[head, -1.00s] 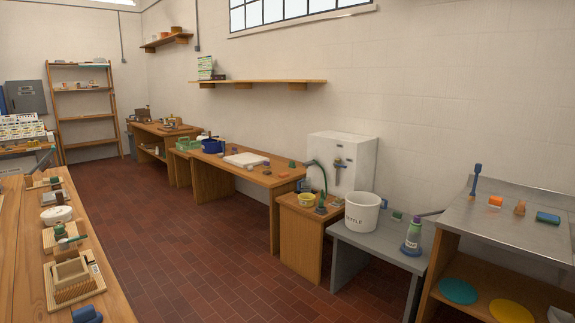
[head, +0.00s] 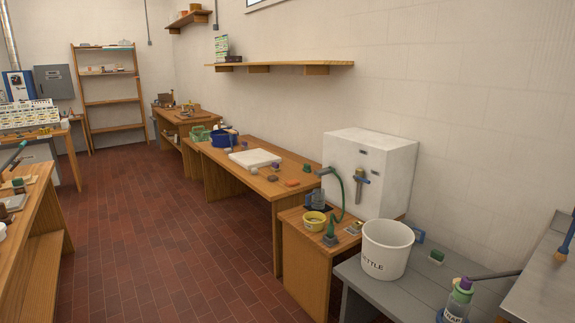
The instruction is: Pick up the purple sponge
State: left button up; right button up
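A small purple block (head: 275,166) sits on the long wooden table (head: 225,168), near the right end of a white board. It is far off and too small for me to tell whether it is the purple sponge. No other purple block shows clearly. Neither of my grippers is in view.
A white bucket (head: 386,250) and a purple-capped bottle (head: 458,300) stand on the grey bench (head: 415,297). A yellow bowl (head: 314,222) stands on the wooden cabinet (head: 303,258). A wooden bench (head: 42,205) runs along the left. The red tiled floor (head: 165,235) between is clear.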

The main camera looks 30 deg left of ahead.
aim_at(275, 168)
jog(key=i, duration=0.4)
jog(key=u, duration=1.9)
jog(key=i, duration=6.45)
jog(key=z, duration=1.75)
